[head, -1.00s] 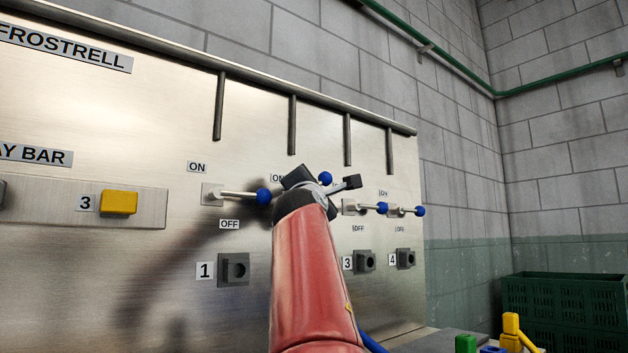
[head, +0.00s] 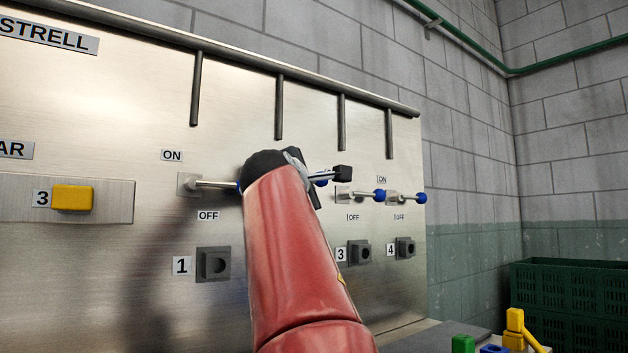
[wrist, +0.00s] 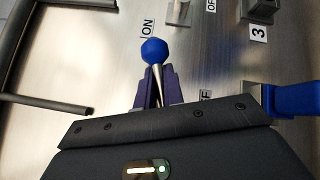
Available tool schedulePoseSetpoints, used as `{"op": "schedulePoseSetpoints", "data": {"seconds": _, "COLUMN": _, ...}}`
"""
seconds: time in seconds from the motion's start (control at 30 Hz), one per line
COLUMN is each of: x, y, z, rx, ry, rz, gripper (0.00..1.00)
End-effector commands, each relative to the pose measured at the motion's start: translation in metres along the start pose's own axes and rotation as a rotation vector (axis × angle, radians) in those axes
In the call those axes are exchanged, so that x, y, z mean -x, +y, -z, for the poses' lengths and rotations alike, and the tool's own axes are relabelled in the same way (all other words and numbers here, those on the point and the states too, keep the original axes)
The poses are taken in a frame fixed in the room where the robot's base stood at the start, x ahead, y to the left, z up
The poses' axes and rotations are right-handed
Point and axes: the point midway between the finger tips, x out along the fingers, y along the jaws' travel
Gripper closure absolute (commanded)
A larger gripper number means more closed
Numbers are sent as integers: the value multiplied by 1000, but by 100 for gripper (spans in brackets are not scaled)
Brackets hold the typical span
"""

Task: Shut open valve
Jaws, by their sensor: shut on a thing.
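The valve handle in my gripper is a thin metal rod with a blue ball end (wrist: 154,50). My gripper (wrist: 158,88) is shut on the rod below the ball, with a purple finger on each side in the wrist view. In the head view the blue ball (head: 321,182) shows just past my red arm, slightly above the line of the neighbouring balls. Its base is hidden. An ON label (wrist: 147,28) and a partly covered OFF label (wrist: 205,95) lie near the handle.
Neighbouring handles stand close by: one at left (head: 213,184), and two at right (head: 362,194) (head: 407,198). Numbered sockets (head: 213,264) sit below. A blue piece (wrist: 297,98) juts out near my gripper. Dark bars (head: 279,108) hang above.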

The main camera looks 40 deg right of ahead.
Motion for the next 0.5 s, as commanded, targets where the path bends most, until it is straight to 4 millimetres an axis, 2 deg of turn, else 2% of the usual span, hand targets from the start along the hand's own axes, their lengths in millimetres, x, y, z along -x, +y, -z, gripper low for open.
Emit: {"op": "schedulePoseSetpoints", "data": {"seconds": 0.5, "x": -1, "y": -11, "z": 3, "rx": -160, "ry": 42, "rz": 175, "gripper": 100}}
